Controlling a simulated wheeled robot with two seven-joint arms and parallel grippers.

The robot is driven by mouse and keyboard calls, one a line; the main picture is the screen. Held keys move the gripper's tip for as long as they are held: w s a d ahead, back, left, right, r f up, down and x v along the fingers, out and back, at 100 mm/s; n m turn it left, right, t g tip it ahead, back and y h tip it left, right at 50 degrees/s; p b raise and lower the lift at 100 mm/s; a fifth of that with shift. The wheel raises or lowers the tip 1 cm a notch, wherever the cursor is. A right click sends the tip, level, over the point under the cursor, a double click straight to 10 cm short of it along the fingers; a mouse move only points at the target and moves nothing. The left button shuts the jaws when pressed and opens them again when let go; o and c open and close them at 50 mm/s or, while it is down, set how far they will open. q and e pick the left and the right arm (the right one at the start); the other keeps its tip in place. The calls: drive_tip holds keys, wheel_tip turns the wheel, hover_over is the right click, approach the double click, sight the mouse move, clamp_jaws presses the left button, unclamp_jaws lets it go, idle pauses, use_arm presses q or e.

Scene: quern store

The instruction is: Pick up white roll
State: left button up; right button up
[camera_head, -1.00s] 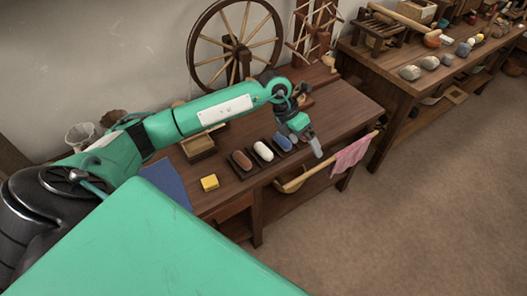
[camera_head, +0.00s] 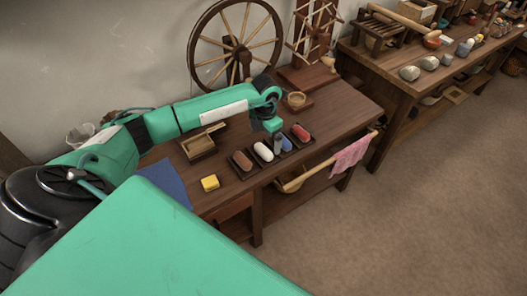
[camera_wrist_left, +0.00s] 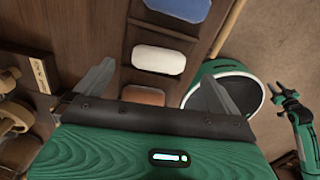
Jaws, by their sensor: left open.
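The white roll (camera_head: 263,151) lies in a dark tray slot on the wooden table, between a brown roll (camera_head: 242,161) and a blue roll (camera_head: 287,144). My left gripper (camera_head: 278,143) is above the row, near the blue roll and partly covering it. In the left wrist view, the white roll (camera_wrist_left: 158,59) lies beyond my open left fingers (camera_wrist_left: 160,74), roughly centred between them and apart from them. The brown roll is partly hidden by the gripper body there. My right gripper (camera_wrist_left: 283,92) shows small at the right of the wrist view; its jaw state is unclear.
A red roll (camera_head: 301,132) lies at the right end of the row. A yellow block (camera_head: 210,183), a wooden box (camera_head: 198,147) and a small bowl (camera_head: 296,99) are on the table. A spinning wheel (camera_head: 237,45) stands behind. A pink cloth (camera_head: 351,155) hangs at the right.

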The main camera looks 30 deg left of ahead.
sight(263, 149)
use_arm(q)
drive_tip(key=f, duration=0.4)
drive_tip(key=shift+s+a+f+p, duration=0.1)
drive_tip(key=shift+s+f+p, duration=0.1)
drive_tip(key=shift+s+p, duration=0.15)
drive_tip(key=shift+f, duration=0.35)
use_arm(e)
drive_tip(key=shift+s+d+f, duration=0.2)
drive_tip(key=shift+s+f, duration=0.25)
drive_tip(key=shift+s, duration=0.05)
drive_tip(key=shift+s+d+f, duration=0.15)
drive_tip(key=shift+s+f, duration=0.3)
use_arm(q)
drive_tip(key=shift+c, duration=0.4)
drive_tip(key=c, duration=0.9)
